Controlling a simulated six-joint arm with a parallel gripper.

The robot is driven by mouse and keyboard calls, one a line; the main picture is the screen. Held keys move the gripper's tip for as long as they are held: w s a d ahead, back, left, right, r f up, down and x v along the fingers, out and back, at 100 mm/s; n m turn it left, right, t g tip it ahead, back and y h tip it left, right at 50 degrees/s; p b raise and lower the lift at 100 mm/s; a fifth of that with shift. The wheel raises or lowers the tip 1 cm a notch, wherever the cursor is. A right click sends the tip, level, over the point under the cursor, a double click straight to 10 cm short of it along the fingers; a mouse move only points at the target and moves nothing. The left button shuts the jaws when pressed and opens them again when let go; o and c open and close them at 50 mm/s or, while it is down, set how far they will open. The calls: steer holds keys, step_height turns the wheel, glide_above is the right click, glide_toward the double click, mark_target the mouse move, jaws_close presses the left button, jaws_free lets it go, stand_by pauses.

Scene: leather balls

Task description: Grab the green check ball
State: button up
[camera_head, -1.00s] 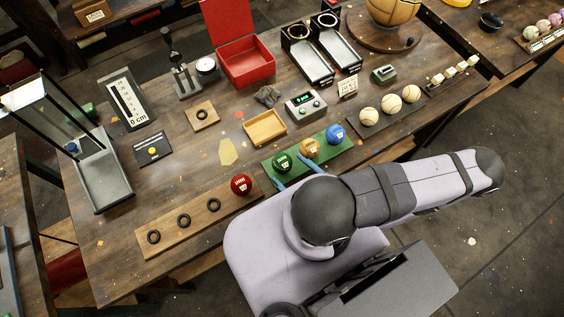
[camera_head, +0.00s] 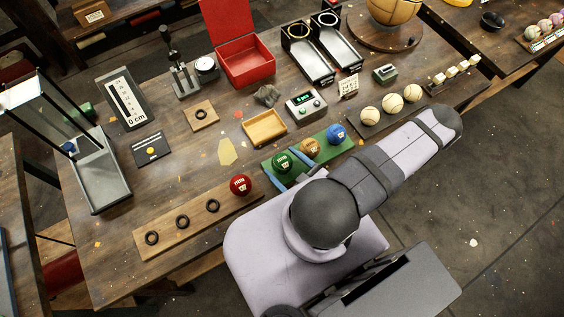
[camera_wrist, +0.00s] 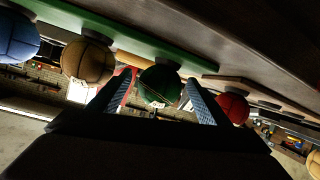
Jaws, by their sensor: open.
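The green check ball (camera_head: 282,162) sits at the left end of a green strip (camera_head: 331,156) that also holds a gold ball (camera_head: 309,148) and a blue ball (camera_head: 337,132). My gripper (camera_head: 286,169) is open at the strip's near edge, its blue fingers showing on either side of the green ball's near side. In the wrist view the green ball (camera_wrist: 160,86) lies between the two open fingers (camera_wrist: 161,78). Whether either finger touches it, I cannot tell. My arm hides part of the table's near edge.
A red ball (camera_head: 240,185) sits left of the green ball, at the end of a wooden board (camera_head: 198,219) with several dark rings. A wooden tray (camera_head: 264,128) and a grey device (camera_head: 306,103) stand behind the strip. Cream balls (camera_head: 391,103) stand to the right.

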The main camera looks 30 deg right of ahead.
mark_target(283, 159)
steer(key=shift+w+f, duration=0.15)
steer(key=shift+w, duration=0.15)
steer(key=shift+c, duration=0.7)
steer(key=c, duration=1)
steer(key=shift+c, duration=0.2)
step_height(283, 159, up, 10)
steer(key=p, duration=0.9)
